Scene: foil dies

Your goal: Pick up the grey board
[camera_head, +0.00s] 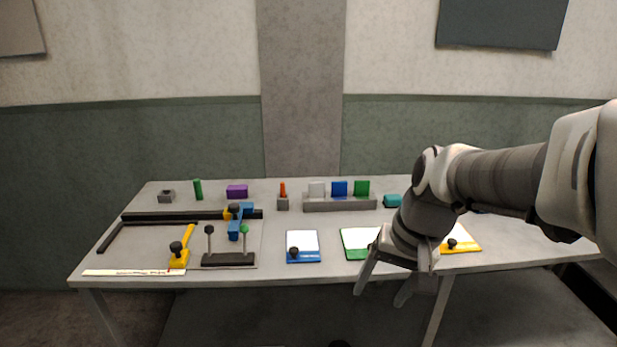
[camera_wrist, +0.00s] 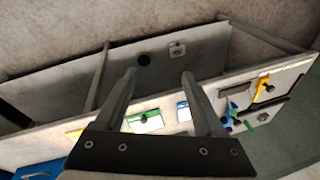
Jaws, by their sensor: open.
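A small light-grey upright board (camera_head: 317,188) stands at the left end of a grey slotted rack (camera_head: 340,204) at the back middle of the table, beside a blue board (camera_head: 340,188) and a green board (camera_head: 362,187). I cannot make it out in the wrist view. My gripper (camera_head: 380,297) hangs in front of the table's front edge, right of centre, well apart from the rack. Its fingers are spread and empty; they also show in the wrist view (camera_wrist: 158,75). My arm hides part of the table at the right.
White pads with blue (camera_head: 303,240), green (camera_head: 355,238) and yellow (camera_head: 462,247) edges lie near the front. Black bars (camera_head: 160,216), a yellow clamp (camera_head: 180,258) and knobbed levers (camera_head: 228,260) fill the left. An orange-topped block (camera_head: 283,200) stands left of the rack; a teal block (camera_head: 392,201) stands right.

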